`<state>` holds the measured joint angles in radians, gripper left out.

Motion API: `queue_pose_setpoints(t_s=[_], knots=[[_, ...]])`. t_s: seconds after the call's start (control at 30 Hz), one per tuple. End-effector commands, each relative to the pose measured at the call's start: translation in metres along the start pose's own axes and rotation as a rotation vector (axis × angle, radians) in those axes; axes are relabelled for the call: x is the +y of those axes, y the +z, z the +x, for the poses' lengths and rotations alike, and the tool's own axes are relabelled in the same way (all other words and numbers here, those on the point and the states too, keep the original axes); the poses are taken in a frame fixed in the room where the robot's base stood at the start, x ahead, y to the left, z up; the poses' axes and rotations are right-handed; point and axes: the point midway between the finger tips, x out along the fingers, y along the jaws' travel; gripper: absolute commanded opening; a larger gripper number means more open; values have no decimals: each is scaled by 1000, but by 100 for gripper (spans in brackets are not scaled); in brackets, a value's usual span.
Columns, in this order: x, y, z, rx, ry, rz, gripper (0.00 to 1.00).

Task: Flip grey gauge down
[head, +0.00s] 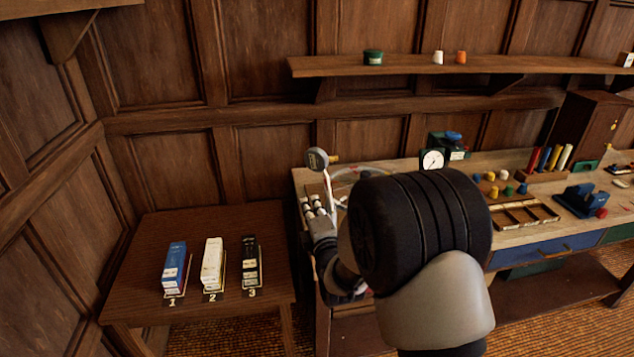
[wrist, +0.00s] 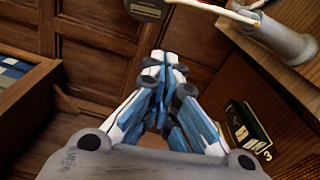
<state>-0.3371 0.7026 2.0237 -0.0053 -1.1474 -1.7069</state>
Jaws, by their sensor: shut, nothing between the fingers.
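The grey gauge (head: 317,159) is a round grey head at the top of a thin, pale upright stalk at the left end of the workbench. In the wrist view, a grey head with a small dark window (wrist: 147,9) shows at the top edge, partly cut off. My gripper (head: 312,205) is below the gauge in the head view, beside its stalk. In the wrist view my gripper (wrist: 165,62) has its fingers together and empty, apart from the grey head. The foot of the stalk is hidden behind my arm in the head view.
A side table (head: 140,265) at left holds a blue box (head: 174,266), a white box (head: 212,262) and a black box (head: 250,262) on numbered spots. A white-faced dial (head: 432,160) stands on the workbench (head: 475,172). A wall shelf (head: 420,66) runs above.

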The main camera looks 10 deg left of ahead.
Motion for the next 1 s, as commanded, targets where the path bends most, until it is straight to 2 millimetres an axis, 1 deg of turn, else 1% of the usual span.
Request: queue_pose_setpoints(t_s=[0.3,0.4,0.47,0.5,0.53,0.7,1.0], knots=[[-1,0,64,0,2,1,0],[-1,0,83,0,1,1,0],[-1,2,91,-2,1,1,0],[-1,13,91,-5,0,2,0],[-1,17,92,-4,0,1,0],[0,34,96,-2,0,2,0],[0,39,97,0,-1,1,0]])
